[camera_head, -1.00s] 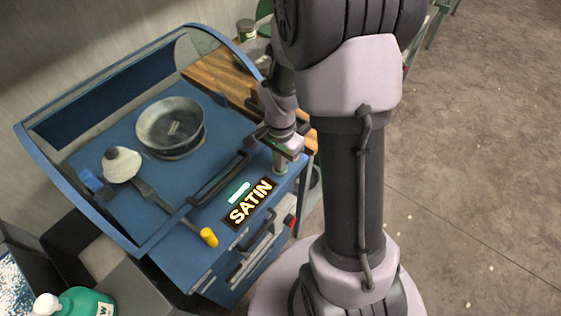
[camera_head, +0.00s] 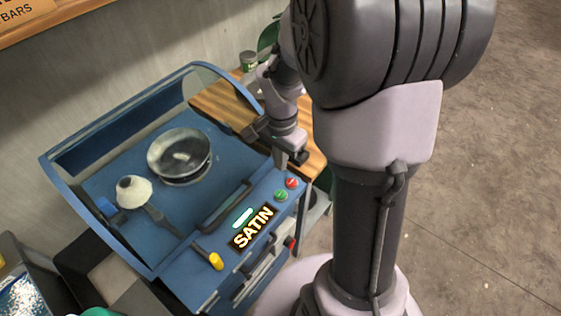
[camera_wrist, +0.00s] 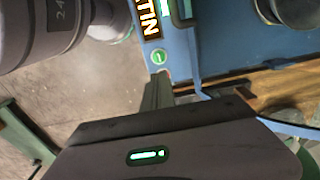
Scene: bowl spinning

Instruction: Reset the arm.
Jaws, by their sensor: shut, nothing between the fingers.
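My gripper (camera_head: 284,164) is shut and empty. In the head view it hangs above the right front corner of the blue machine (camera_head: 100,187), behind the red button (camera_head: 292,183) and green button (camera_head: 281,195). In the wrist view its closed fingers (camera_wrist: 158,90) point toward the panel, and the green button (camera_wrist: 158,57) shows just past their tips. My arm bends down from the upper right of the head view.
A metal bowl (camera_head: 180,160) sits inside the machine under the raised clear cover. A white-headed tool (camera_head: 134,191) lies left of it. A black handle (camera_head: 226,204) and yellow knob (camera_head: 216,261) are at the front. A wooden shelf (camera_head: 222,103) adjoins behind. Open floor (camera_head: 500,190) lies right.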

